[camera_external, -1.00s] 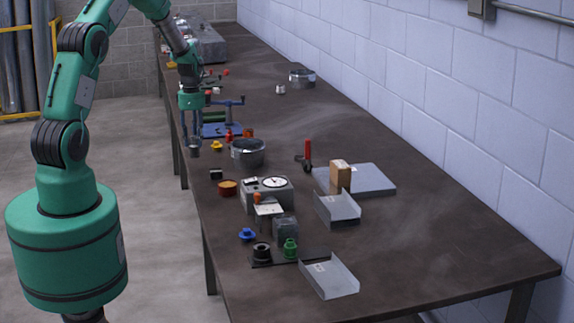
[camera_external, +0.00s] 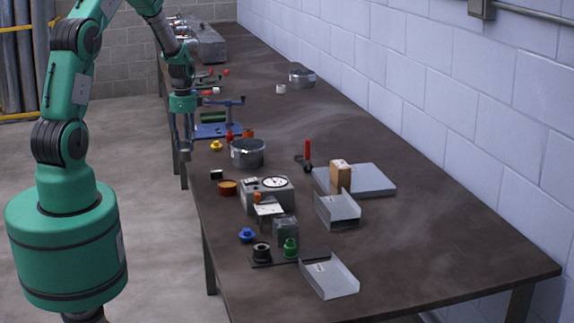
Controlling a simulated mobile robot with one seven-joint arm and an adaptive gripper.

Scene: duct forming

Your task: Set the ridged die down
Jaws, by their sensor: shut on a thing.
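My gripper (camera_external: 184,142) hangs fingers down at the left edge of the bench. It is shut on a small grey metal piece (camera_external: 185,154), which looks like the ridged die. The piece shows low between the fingertips, and its ridges are too small to make out. It appears held in the air at or just outside the bench's left edge; its exact height cannot be told. Much of the piece is hidden by the fingers.
A yellow knobbed die (camera_external: 216,146) and a grey round pot (camera_external: 248,153) stand to the right. A blue-based hand tool (camera_external: 218,130) is just behind. An orange-brown ring (camera_external: 228,188) and a gauge box (camera_external: 267,194) are nearer. The bench's right half (camera_external: 400,230) is mostly bare.

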